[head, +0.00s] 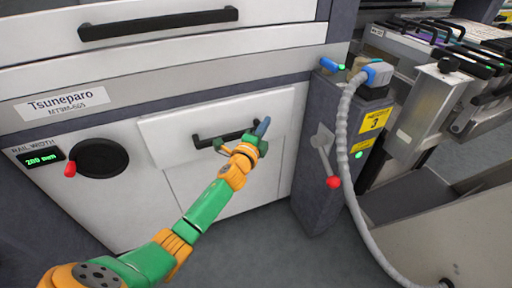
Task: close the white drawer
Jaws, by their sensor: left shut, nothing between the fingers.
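The white drawer (172,128) is in the white front of the machine, in the middle of the head view, with a black bar handle (208,140). Its front panel seems to stand a little proud of the panel below; how far it is open is hard to tell. My left gripper (249,139), on a green and orange arm from the lower left, is at the right part of the handle and hides some of it. It is shut with nothing held. I cannot tell whether it touches the drawer. My right gripper is out of view.
A black knob with a red grip (98,158) and a small display (41,159) are left of the drawer. To the right stand a grey post (318,165) with a red-knobbed lever (325,160), a hanging grey hose (345,150) and a metal feeder rack (425,105).

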